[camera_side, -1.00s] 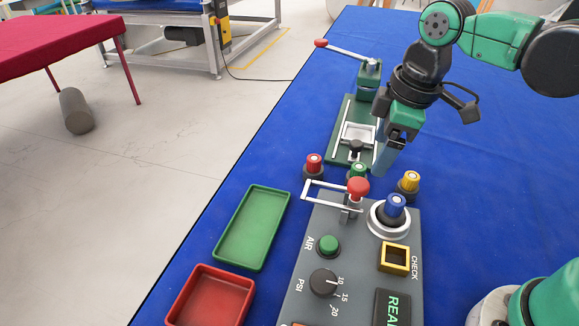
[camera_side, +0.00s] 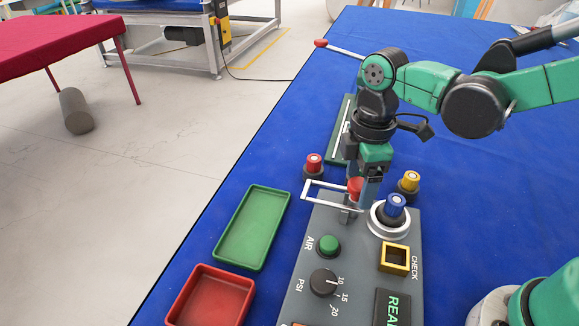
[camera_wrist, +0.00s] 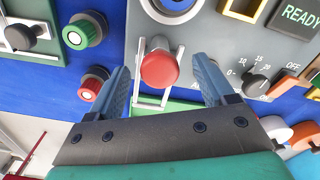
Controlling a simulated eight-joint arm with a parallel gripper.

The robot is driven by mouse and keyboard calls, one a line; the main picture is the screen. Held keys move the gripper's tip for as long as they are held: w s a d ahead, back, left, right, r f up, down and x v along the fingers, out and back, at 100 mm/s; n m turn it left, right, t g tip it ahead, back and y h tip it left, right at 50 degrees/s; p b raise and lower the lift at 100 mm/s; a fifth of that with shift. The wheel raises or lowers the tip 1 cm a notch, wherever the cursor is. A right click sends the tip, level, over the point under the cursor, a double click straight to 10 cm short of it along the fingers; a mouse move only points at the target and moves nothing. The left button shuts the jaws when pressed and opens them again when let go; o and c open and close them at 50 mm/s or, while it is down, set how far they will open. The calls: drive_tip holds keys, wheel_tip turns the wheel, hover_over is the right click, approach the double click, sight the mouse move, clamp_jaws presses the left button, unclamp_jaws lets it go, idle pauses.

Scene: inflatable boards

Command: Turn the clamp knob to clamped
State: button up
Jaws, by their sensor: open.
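The red clamp knob (camera_wrist: 160,68) sits on a metal bracket with a pale wire frame (camera_wrist: 158,95) at the end of the grey panel. In the side view the knob (camera_side: 354,186) is partly hidden by my gripper (camera_side: 361,196). My gripper is open, pointing down over the knob. In the wrist view its two blue-grey fingers stand on either side of the knob, with a gap on both sides. The fingers look empty and apart from the knob. In the side view the wire frame sticks out to the left of the knob.
The grey panel (camera_side: 308,262) carries a green AIR button (camera_side: 328,244), a black PSI dial (camera_side: 323,282) and a yellow CHECK socket (camera_side: 394,259). Red (camera_side: 313,163), yellow (camera_side: 409,182) and blue (camera_side: 395,205) capped parts stand close by. Green (camera_side: 251,229) and red (camera_side: 209,297) trays lie left.

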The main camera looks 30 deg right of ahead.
clamp_jaws()
drive_tip(key=shift+m, duration=0.3)
drive_tip(key=m, duration=0.4)
drive_tip(key=shift+m, duration=0.3)
drive_tip(key=m, duration=0.9)
drive_tip(key=shift+m, duration=1.9)
